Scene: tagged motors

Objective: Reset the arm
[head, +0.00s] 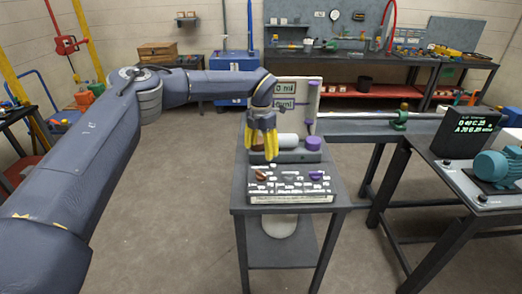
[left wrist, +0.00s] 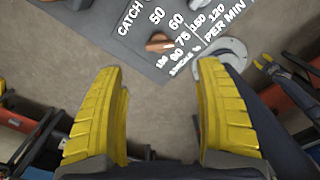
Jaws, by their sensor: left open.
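My left arm (head: 80,150) reaches in from the left in the head view. Its gripper (head: 264,155) has yellow fingers and points down over the small grey table, above the panel with white lettering. In the left wrist view the two yellow fingers (left wrist: 160,115) stand wide apart with nothing between them, and bare floor shows below the gap. The lettered panel (left wrist: 140,25) with an orange-brown knob (left wrist: 158,43) lies beyond the fingertips. My right gripper does not show in the head view.
The small table (head: 240,195) carries a stand with displays (head: 285,103), a white cylinder (head: 288,141) and a purple knob (head: 313,143). To the right, a bench holds a dark display box (head: 468,130) and a teal motor (head: 498,167).

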